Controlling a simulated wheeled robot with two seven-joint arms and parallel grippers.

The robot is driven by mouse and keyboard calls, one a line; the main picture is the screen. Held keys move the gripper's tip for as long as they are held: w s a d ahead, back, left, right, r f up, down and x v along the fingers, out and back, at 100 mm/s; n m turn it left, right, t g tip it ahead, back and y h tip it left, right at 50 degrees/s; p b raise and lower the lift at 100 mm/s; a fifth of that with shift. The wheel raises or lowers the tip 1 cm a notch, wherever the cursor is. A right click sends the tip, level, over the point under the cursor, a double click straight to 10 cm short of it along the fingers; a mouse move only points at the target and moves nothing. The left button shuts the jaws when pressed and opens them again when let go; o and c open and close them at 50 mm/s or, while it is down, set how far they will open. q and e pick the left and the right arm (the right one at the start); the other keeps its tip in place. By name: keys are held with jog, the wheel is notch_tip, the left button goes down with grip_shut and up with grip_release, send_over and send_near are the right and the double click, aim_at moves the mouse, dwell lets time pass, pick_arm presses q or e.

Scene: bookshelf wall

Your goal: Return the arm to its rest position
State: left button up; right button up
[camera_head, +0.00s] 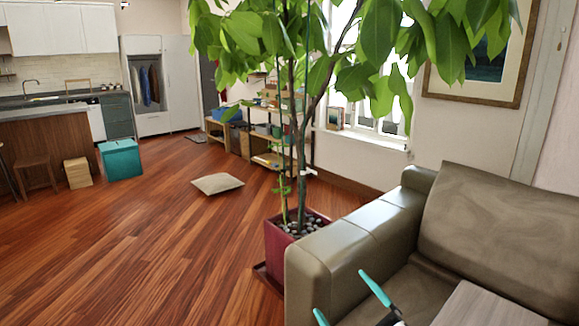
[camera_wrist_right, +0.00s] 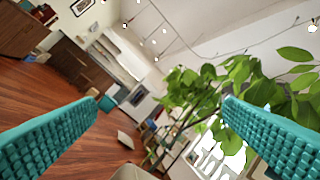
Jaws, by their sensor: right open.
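My right gripper (camera_head: 345,300) shows at the bottom of the head view, in front of the sofa (camera_head: 330,245). Its two teal fingers are spread apart with nothing between them. In the right wrist view the gripper (camera_wrist_right: 160,135) is also open, with one ridged finger at each side and the room seen between them, tilted. Most of the right arm is outside the head view. My left gripper is not in view.
A tall plant in a dark red pot (camera_head: 279,245) stands left of the sofa arm. A wooden surface (camera_head: 490,308) is at the bottom right. A cushion (camera_head: 218,183) and a teal box (camera_head: 121,159) are on the wood floor, which is mostly free at left.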

jog(key=s+d+f+m+g+h, duration=0.2)
jog(key=s+d+f+m+h, duration=0.1)
jog(key=d+f+m+h, duration=0.3)
jog(key=s+d+f+m+g+h, duration=0.2)
jog(key=s+d+f+m+h, duration=0.1)
jog(key=d+f+m+h, duration=0.35)
jog(key=s+a+f+g, duration=0.1)
jog(key=s+f+g, duration=0.5)
jog(key=s, duration=0.4)
jog(key=s+a+f+g, duration=0.1)
jog(key=s+f+g, duration=0.4)
jog(key=s+f, duration=0.3)
notch_tip(320, 180, down, 20)
jog(key=s+g+p, duration=0.1)
jog(key=s+p, duration=0.1)
jog(key=p, duration=0.2)
jog(key=s+d+f+g+p, duration=0.1)
jog(key=s+d+f+p, duration=0.1)
jog(key=s+f, duration=1)
jog(key=s+p, duration=0.1)
jog(key=s, duration=0.3)
jog(key=shift+s+d+f, duration=0.3)
jog(key=shift+d+f, duration=0.05)
jog(key=shift+d, duration=0.05)
jog(key=shift+y, duration=0.25)
